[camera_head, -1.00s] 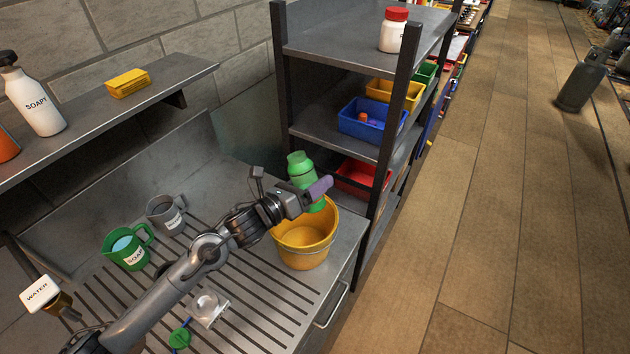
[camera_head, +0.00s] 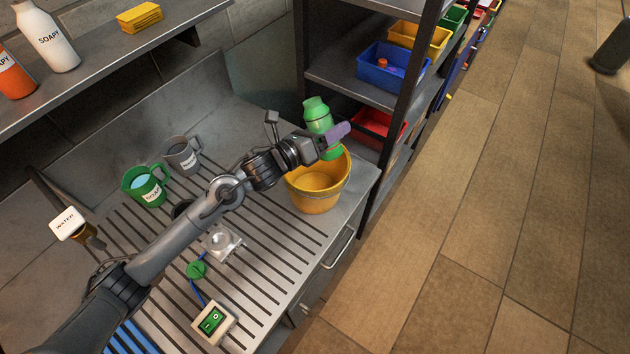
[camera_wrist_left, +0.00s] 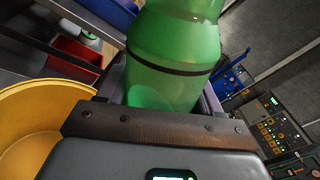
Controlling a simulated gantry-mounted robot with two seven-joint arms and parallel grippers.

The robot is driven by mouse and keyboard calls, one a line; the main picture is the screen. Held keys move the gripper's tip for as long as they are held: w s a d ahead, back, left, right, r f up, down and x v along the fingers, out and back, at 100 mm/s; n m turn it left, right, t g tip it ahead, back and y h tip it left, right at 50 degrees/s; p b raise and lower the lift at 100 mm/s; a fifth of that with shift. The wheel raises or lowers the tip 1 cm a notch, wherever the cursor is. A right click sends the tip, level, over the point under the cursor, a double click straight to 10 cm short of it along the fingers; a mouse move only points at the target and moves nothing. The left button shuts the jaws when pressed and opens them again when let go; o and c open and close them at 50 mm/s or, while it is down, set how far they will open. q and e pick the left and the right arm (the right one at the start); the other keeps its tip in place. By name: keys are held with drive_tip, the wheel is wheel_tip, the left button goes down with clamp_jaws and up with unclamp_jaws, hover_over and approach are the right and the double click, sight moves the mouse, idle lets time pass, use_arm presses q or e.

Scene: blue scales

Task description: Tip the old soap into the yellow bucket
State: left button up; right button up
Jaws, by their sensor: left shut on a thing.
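My left gripper (camera_head: 326,144) is shut on a green bottle (camera_head: 317,114). The bottle is roughly upright with a slight tilt, above the back rim of the yellow bucket (camera_head: 316,194). The bucket stands on the slatted metal drainboard near its right edge, and its visible inside looks empty. In the left wrist view the green bottle (camera_wrist_left: 175,55) fills the space between the jaws, and the yellow bucket (camera_wrist_left: 35,125) is at the left. The bottle's contents cannot be made out. My right gripper is not in view.
A green jug (camera_head: 146,188) and a grey jug (camera_head: 182,156) stand at the back left of the drainboard. A scale dish (camera_head: 222,241) and a green-switched box (camera_head: 213,322) lie in front. A shelf rack with a blue bin (camera_head: 389,68) and a red bin (camera_head: 376,130) stands behind the bucket.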

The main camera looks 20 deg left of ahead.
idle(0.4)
use_arm(q)
drive_tip(key=shift+s+d+n, duration=0.1)
drive_tip(key=shift+d+n, duration=0.1)
drive_tip(key=shift+n, duration=0.3)
drive_tip(key=shift+f, duration=0.1)
drive_tip(key=shift+n, duration=0.3)
drive_tip(key=shift+s+d+f+n+p, duration=0.25)
drive_tip(key=shift+n+p, duration=0.15)
drive_tip(key=shift+n, duration=0.2)
drive_tip(key=shift+w+r, duration=0.1)
